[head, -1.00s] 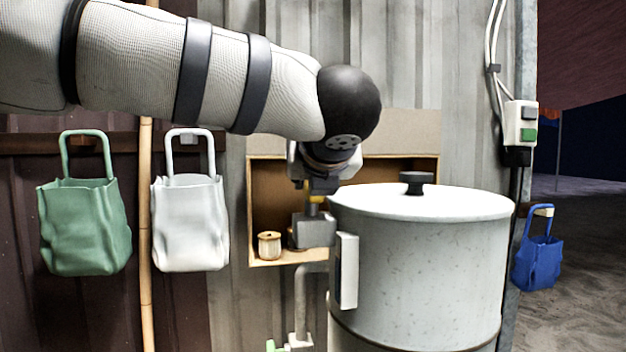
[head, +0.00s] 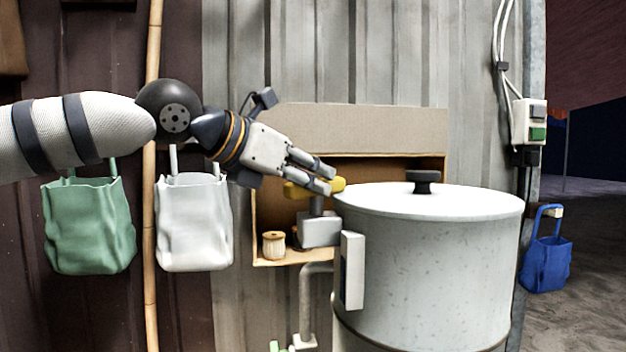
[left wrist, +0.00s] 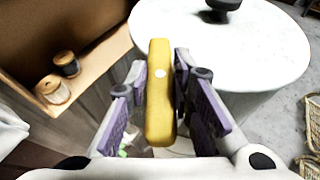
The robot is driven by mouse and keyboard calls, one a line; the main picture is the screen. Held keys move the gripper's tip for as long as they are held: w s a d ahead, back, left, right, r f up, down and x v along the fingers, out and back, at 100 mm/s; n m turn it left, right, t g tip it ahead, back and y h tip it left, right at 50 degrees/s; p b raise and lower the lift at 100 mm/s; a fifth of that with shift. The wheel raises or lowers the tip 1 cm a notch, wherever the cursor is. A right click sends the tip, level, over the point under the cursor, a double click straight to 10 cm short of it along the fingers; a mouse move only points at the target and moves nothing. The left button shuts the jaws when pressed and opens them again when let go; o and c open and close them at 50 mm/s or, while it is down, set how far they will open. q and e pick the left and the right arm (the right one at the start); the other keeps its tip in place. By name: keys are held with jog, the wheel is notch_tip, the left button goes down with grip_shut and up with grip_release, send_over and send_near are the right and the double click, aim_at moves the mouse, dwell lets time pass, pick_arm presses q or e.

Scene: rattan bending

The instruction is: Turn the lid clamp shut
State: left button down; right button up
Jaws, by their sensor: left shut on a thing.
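The lid clamp's yellow handle (head: 297,190) sits on a short post above a grey block (head: 320,231), at the left rim of the drum's white lid (head: 450,202). The handle lies roughly sideways in the head view, its right end at the lid edge. My left gripper (head: 325,180) reaches in from the left and is shut on the handle. In the left wrist view the yellow handle (left wrist: 159,100) stands between the purple-padded fingers, and its far end points to the lid (left wrist: 228,45). My right gripper is out of view.
The grey drum (head: 430,265) has a black lid knob (head: 423,182). Behind the clamp is a wooden wall box (head: 378,168) with a spool (head: 273,245). A green bag (head: 88,225), a white bag (head: 194,222) and a bamboo pole (head: 150,285) are at left.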

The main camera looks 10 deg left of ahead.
pick_arm(q)
jog(key=m+g+h, duration=0.1)
jog(key=m+g+h+b, duration=0.1)
jog(key=m+h, duration=0.1)
jog(key=shift+w+a+f+g+b, duration=0.2)
jog(key=shift+w+f+g+b, duration=0.1)
jog(key=shift+w+g, duration=0.1)
jog(key=shift+r+m+g+h+b, duration=0.2)
jog(key=shift+m+g+h+b, duration=0.2)
jog(key=shift+m+g+h, duration=0.85)
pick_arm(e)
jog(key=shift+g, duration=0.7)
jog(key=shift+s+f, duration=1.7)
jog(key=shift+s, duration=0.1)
pick_arm(q)
jog(key=shift+s+m+g+y, duration=0.1)
jog(key=shift+m+g+y, duration=0.3)
jog(key=shift+m, duration=0.25)
jog(key=c, duration=1.7)
grip_release()
jog(key=v, duration=1.2)
jog(key=shift+a, duration=0.1)
